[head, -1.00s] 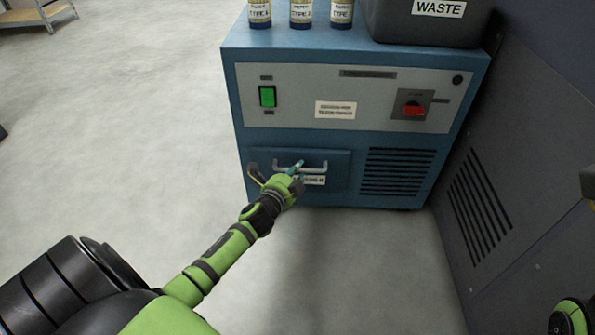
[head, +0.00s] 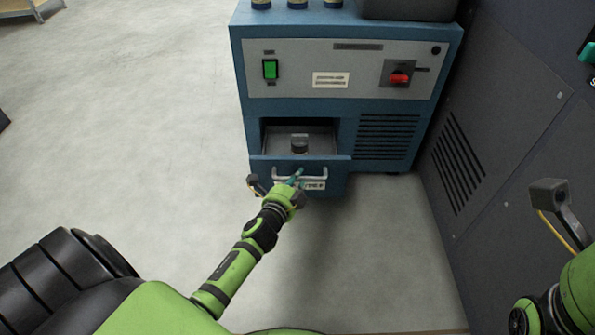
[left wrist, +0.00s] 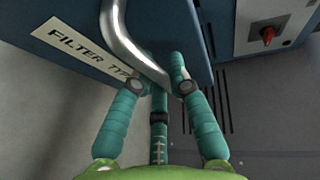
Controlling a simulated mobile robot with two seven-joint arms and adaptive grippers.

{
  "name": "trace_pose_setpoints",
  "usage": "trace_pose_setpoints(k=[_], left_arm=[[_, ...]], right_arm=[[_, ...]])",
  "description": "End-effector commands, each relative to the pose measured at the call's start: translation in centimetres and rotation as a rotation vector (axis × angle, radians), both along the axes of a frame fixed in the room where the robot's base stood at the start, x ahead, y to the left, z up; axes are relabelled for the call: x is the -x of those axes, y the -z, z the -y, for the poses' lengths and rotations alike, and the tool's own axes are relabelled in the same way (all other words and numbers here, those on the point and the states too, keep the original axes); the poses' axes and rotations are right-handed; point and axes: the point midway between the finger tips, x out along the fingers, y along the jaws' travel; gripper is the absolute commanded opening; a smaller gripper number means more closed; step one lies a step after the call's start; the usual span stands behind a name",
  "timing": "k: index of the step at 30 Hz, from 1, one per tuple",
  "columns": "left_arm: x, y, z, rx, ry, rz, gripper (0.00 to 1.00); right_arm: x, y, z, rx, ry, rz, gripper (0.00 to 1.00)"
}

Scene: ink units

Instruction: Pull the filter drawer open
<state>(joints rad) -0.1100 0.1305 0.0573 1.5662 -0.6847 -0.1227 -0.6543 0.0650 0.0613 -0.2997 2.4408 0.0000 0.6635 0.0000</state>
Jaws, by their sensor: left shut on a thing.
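The filter drawer (head: 265,172) is pulled out of the blue unit (head: 342,112) by a good part of its depth. My left gripper (head: 295,178) is shut on the silver bar handle (head: 317,178) on the drawer front. In the left wrist view its teal fingers (left wrist: 160,85) close around the handle (left wrist: 120,32), beside a label reading "FILTER TYP" (left wrist: 85,50), its end hidden.
The unit's panel has a green switch (head: 270,69) and a red knob (head: 399,78). A dark grey cabinet (head: 505,130) borders the right.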

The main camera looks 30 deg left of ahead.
Motion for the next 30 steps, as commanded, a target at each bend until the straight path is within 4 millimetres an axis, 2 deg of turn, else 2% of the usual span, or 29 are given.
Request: trace_pose_setpoints(k=[15, 16, 17, 26, 30], left_arm=[[0.3, -0.06, 0.21, 0.002, 0.0, 0.001, 0.0], [0.3, -0.06, 0.21, 0.002, 0.0, 0.001, 0.3], [0.3, -0.06, 0.21, 0.002, 0.0, 0.001, 0.42], [0.31, -0.05, 0.2, 0.0, 0.0, 0.001, 0.44], [1.0, -0.06, 0.29, 0.0, 0.0, -0.001, 0.44]], right_arm=[[-0.03, 0.16, 0.0, 0.0, -0.002, -0.006, 0.4], [-0.03, 0.16, -0.01, 0.0, -0.002, -0.006, 0.4], [-0.04, 0.16, -0.01, 0.0, -0.002, -0.006, 0.4], [-0.16, 0.14, -0.03, 0.0, 0.0, -0.008, 0.4], [-0.2, 0.09, 0.0, -0.001, 0.001, -0.009, 0.4]])
